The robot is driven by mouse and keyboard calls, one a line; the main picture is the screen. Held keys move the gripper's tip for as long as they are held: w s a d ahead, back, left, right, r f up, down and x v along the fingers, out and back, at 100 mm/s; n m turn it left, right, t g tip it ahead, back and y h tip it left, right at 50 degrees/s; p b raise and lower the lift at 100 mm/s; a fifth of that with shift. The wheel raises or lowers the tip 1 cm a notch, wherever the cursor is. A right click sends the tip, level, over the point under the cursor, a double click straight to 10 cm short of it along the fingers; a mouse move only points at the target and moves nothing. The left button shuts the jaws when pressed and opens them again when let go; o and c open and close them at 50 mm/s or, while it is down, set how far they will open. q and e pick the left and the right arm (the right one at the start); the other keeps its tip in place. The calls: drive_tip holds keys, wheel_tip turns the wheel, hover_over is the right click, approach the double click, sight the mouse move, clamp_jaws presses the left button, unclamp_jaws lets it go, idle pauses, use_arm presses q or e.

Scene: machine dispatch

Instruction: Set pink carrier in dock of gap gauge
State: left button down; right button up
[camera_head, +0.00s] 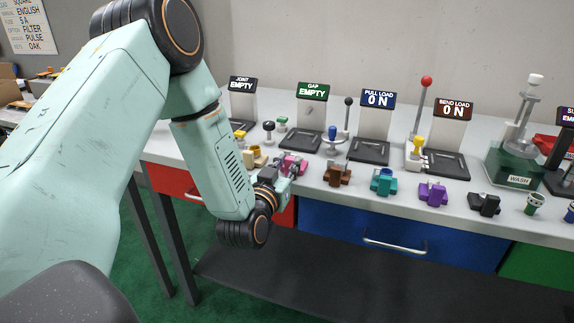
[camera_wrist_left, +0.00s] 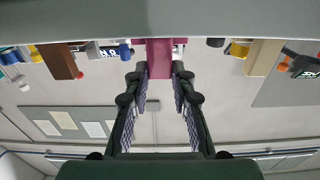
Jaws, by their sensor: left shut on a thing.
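The pink carrier (camera_head: 293,163) is at the front edge of the bench, at the end of my left arm. My left gripper (camera_head: 281,172) is shut on it. The left wrist view shows the pink carrier (camera_wrist_left: 160,58) between the two fingertips (camera_wrist_left: 159,74); part of it is cut off by the bench edge band. The gap gauge (camera_head: 313,91) has a green sign reading GAP EMPTY. Its dark dock (camera_head: 300,141) lies bare behind the carrier, on the bench. My right gripper is not in view.
A brown carrier (camera_head: 338,176), a teal carrier (camera_head: 384,182) and a purple carrier (camera_head: 433,194) stand along the front edge to the right. A tan carrier (camera_head: 252,157) is to the left. A blue-topped tool (camera_head: 332,140) stands right of the dock.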

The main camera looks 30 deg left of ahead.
use_arm(q)
drive_tip(key=shift+f, duration=0.1)
drive_tip(key=c, duration=1.6)
unclamp_jaws()
drive_tip(key=shift+f, duration=0.15)
drive_tip(key=o, duration=0.5)
drive_tip(key=shift+w, duration=0.1)
drive_tip(key=shift+c, duration=0.2)
drive_tip(key=v, duration=0.5)
drive_tip(key=f+v, duration=0.1)
drive_tip(key=v, duration=0.2)
drive_tip(key=shift+w+d, duration=0.1)
